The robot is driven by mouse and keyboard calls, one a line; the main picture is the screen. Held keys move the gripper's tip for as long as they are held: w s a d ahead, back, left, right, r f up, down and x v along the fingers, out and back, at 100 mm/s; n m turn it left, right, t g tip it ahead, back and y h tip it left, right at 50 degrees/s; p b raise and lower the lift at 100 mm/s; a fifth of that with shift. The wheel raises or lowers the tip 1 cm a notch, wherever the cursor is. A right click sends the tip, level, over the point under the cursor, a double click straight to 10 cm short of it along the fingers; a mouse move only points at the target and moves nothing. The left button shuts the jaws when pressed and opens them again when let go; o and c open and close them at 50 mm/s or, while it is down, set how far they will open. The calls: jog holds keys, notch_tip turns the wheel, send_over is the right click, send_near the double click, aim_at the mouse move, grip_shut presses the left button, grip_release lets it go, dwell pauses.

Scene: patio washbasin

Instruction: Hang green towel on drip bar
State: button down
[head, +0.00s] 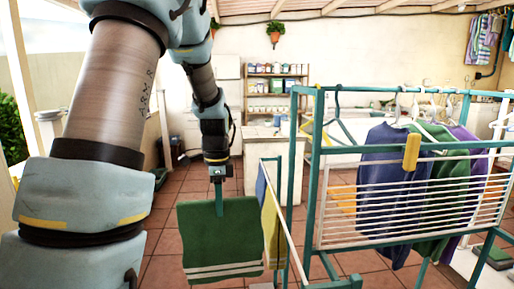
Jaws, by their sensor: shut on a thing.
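The green towel (222,238) hangs spread out, with white stripes near its lower edge, left of the drying rack. My gripper (219,208) is shut on the towel's upper edge, and the towel hangs below it in the air. A teal and white drying rack (318,170) stands to the right. At its left side a low bar (291,228) carries a yellow and blue cloth (271,215), just right of the green towel. I cannot tell for sure which bar is the drip bar, or whether the towel touches the cloth.
Several shirts (385,190) hang on hangers on the rack, behind its white slatted panel (345,218). A yellow object (411,152) is on the panel's top edge. Shelves (276,90) and a white counter stand behind. Tiled floor (165,250) is clear left of the towel.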

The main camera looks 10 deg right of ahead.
jog(key=s+d+r+m, duration=0.4)
jog(key=r+m, duration=0.5)
jog(key=s+d+r+m, duration=0.3)
jog(key=d+r+m, duration=0.1)
jog(key=r+m, duration=0.5)
jog(key=shift+s+d+r+m+b, duration=0.2)
jog(key=shift+s+m+b, duration=0.1)
jog(key=shift+s+m, duration=0.1)
jog(key=shift+s+d+f+p, duration=0.1)
jog(key=shift+d+f+p, duration=0.1)
jog(key=shift+d, duration=0.7)
jog(key=shift+d+f+p, duration=0.15)
jog(key=shift+d+p, duration=0.05)
jog(key=shift+d, duration=0.75)
jog(key=shift+s+d+f+p, duration=0.1)
jog(key=shift+d+f+p, duration=0.1)
jog(key=shift+d, duration=0.8)
